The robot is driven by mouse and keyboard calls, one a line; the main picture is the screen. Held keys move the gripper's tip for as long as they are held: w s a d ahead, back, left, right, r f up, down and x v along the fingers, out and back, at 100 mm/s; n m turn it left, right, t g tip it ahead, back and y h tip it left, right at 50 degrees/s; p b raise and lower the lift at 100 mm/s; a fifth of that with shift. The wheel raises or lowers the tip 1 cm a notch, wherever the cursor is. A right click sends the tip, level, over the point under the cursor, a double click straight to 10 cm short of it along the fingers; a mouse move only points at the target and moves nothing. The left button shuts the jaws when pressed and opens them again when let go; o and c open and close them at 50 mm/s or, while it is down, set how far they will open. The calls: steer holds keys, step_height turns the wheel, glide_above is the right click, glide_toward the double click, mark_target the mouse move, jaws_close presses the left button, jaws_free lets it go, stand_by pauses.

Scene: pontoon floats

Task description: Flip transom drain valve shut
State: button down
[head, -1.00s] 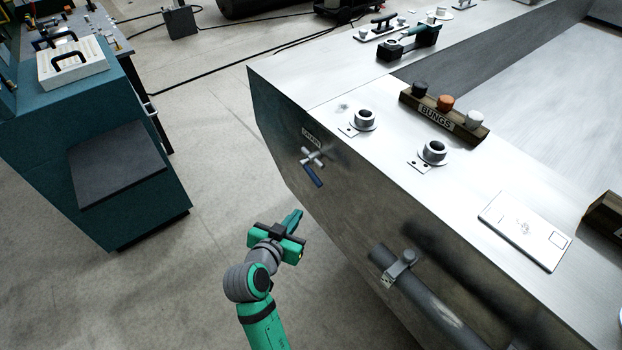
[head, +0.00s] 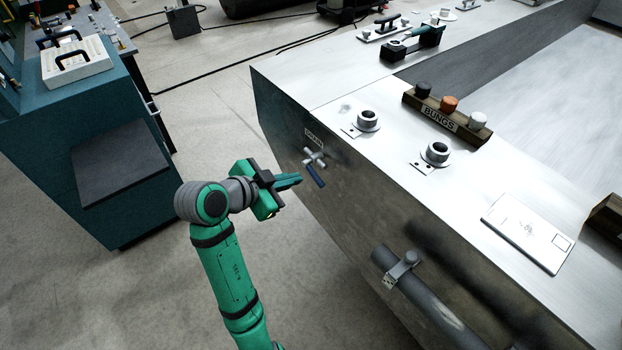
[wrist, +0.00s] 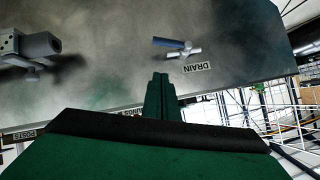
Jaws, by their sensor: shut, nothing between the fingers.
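The drain valve (head: 314,158) is on the upright metal transom face, under a small DRAIN label (head: 313,137). Its blue lever (head: 316,176) slants down and to the right in the head view. In the wrist view the valve's metal body (wrist: 184,54) and blue lever (wrist: 170,43) show beside the DRAIN label (wrist: 198,67), with the lever lying roughly sideways. My gripper (head: 299,179) is shut and empty, its fingertips just left of the lever in the head view. In the wrist view the closed fingers (wrist: 159,80) point toward the valve, and a gap seems to separate them.
A grey pipe with a clamp (head: 405,268) sticks out along the transom, lower right. The deck above holds round fittings (head: 436,153), a BUNGS rack (head: 440,117) and a white plate (head: 526,231). A teal cabinet (head: 60,215) stands left, with open floor between.

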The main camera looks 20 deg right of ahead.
mark_target(314, 175)
steer(key=a+f+x, duration=0.1)
steer(key=f+x, duration=0.1)
steer(key=x, duration=1.1)
steer(key=shift+a, duration=0.35)
steer(key=shift+a+f, duration=0.1)
steer(key=shift+f, duration=0.05)
